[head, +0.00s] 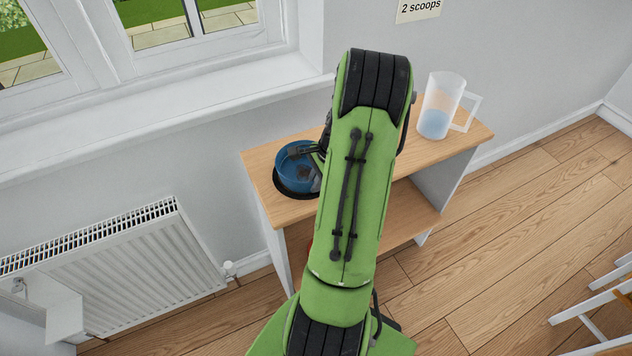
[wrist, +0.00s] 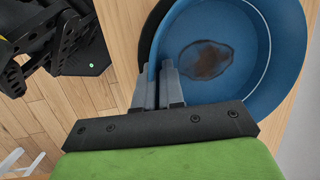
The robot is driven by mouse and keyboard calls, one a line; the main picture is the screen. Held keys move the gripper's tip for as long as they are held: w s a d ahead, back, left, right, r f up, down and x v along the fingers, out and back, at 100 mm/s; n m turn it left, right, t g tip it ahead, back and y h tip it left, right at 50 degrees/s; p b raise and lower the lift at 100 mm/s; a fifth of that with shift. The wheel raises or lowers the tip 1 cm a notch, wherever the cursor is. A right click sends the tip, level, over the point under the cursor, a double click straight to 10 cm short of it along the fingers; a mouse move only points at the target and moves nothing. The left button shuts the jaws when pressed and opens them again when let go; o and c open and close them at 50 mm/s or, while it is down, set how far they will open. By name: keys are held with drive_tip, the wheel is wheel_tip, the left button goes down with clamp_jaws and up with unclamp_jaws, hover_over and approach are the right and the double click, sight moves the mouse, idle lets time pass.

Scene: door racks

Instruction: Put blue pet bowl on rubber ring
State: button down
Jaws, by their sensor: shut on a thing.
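The blue pet bowl (head: 288,157) is over the left end of the wooden shelf top in the head view. It is open side up, with a dark brown patch inside its base in the wrist view (wrist: 250,85). The black rubber ring (head: 284,188) shows as a dark arc under the bowl's near left side, and as a dark strip beside it in the wrist view (wrist: 149,45). I cannot tell whether the bowl touches the ring. My gripper (wrist: 160,78) is shut on the bowl's wall; my arm hides part of the bowl's right side in the head view.
A clear jug (head: 441,105) with blue liquid stands at the right end of the shelf unit (head: 262,160). A wall and window sill (head: 190,105) run behind. A white radiator (head: 120,265) is at left. White rails (head: 590,300) stand on the floor at right.

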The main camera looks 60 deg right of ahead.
drive_tip(key=c, duration=1.2)
unclamp_jaws()
drive_tip(key=shift+c, duration=0.2)
